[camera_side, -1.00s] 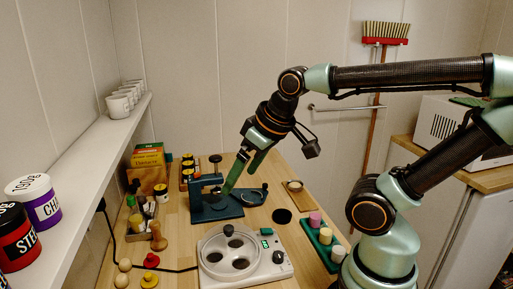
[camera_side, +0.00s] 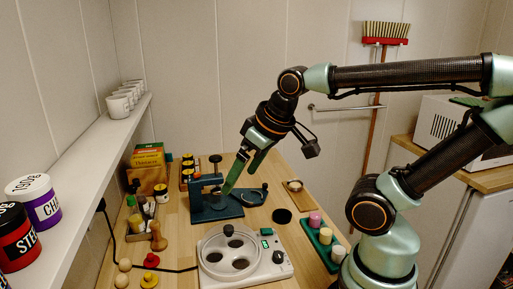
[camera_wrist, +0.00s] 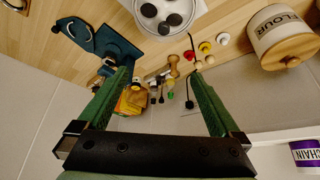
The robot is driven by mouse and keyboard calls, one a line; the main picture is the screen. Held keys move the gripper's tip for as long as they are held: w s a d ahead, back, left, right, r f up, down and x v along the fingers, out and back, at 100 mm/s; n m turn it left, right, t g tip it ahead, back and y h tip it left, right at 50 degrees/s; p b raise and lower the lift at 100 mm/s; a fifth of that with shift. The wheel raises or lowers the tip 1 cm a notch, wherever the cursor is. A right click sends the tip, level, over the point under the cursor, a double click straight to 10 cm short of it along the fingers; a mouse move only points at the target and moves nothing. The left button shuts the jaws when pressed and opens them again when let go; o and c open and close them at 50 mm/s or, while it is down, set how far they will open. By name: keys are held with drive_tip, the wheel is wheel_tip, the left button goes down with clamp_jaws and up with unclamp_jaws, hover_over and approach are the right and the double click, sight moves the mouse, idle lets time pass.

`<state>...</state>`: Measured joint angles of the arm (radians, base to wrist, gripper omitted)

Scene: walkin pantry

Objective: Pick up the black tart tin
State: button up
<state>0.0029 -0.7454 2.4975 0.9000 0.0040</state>
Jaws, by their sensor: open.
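A flat, round black piece (camera_side: 282,215), which looks like the black tart tin, lies on the wooden worktop, right of the blue press and behind the white cooker. I cannot make it out in the wrist view. My gripper (camera_side: 227,190) points down and left, with its green fingertips over or beside the blue press, left of the tin and apart from it. In the wrist view my gripper (camera_wrist: 161,78) has its two green fingers wide apart with nothing held between them.
The blue press (camera_side: 217,210) stands close to my fingertips. The white cooker (camera_side: 243,257) is in front. A green tray (camera_side: 322,245) with several pastel cylinders lies right of the tin. Jars and a yellow box (camera_side: 148,165) stand at the back left. A shelf (camera_side: 85,175) runs along the left wall.

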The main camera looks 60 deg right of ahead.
drive_tip(key=w+d+f+m+g+h, duration=0.1)
drive_tip(key=w+d+f+m+g, duration=0.1)
drive_tip(key=d+m, duration=0.3)
drive_tip(key=w+d+f+m+g, duration=0.1)
drive_tip(key=w+d+f+m, duration=0.2)
drive_tip(key=d, duration=0.4)
drive_tip(key=m+g+y, duration=0.1)
drive_tip(key=m+g, duration=0.2)
drive_tip(key=m, duration=0.5)
hover_over(283, 216)
drive_tip(key=f, duration=1.5)
drive_tip(key=shift+w+d, duration=0.1)
drive_tip(key=shift+w, duration=0.1)
drive_tip(key=shift+s+a+f, duration=0.1)
drive_tip(key=shift+f, duration=1.1)
drive_tip(key=shift+s+a+f, duration=0.1)
drive_tip(key=shift+f, duration=1.1)
drive_tip(key=c, duration=1.3)
